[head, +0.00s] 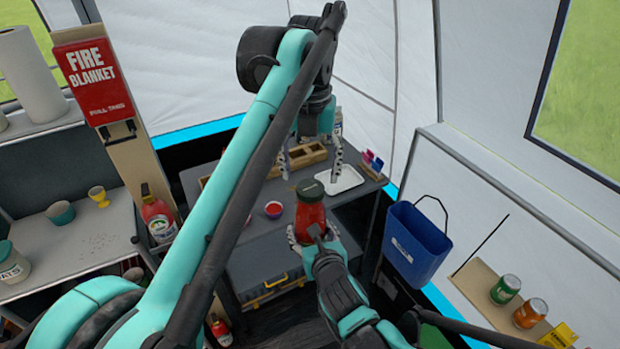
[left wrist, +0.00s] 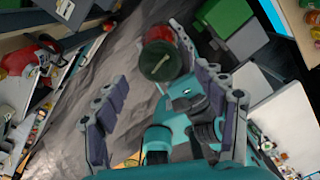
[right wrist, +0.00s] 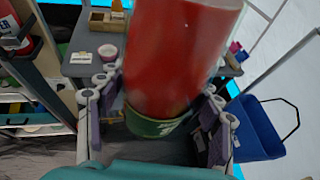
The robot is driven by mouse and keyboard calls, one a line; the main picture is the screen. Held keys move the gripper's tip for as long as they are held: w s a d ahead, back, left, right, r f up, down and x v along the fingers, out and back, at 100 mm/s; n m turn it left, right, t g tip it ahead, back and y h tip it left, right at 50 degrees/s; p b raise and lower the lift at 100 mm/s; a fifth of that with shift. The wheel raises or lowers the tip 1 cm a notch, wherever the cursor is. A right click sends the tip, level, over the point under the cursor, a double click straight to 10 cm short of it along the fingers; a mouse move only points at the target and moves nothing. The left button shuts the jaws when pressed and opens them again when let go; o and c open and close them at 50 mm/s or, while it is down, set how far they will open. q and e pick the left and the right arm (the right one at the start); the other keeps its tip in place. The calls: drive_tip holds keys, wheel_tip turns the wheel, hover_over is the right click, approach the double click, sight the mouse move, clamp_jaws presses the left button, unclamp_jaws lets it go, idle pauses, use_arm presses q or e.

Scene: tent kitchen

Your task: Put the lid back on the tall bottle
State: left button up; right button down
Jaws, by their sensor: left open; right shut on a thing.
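A red, cylindrical bottle or jar (head: 310,222) with a round dark green top (head: 310,188) stands roughly upright in my right gripper (head: 313,236). The right wrist view shows its red body (right wrist: 180,60) close up, with a green lettered band (right wrist: 160,126) low between the fingers. My left gripper (head: 312,160) is open and empty, fingers pointing down, above and beyond the red bottle. In the left wrist view the dark green top (left wrist: 160,61) lies between and beyond the open fingers, apart from them. I cannot tell whether that top is the loose lid. No separate lid is clearly visible.
A dark table behind carries a white tray (head: 347,181), a wooden box (head: 308,158) and a small red bowl (head: 273,209). A blue bucket (head: 414,244) hangs to the right. Jars (head: 505,289) sit on the right ledge.

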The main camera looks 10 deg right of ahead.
use_arm(q)
drive_tip(key=shift+r, duration=0.65)
drive_tip(key=shift+c, duration=0.4)
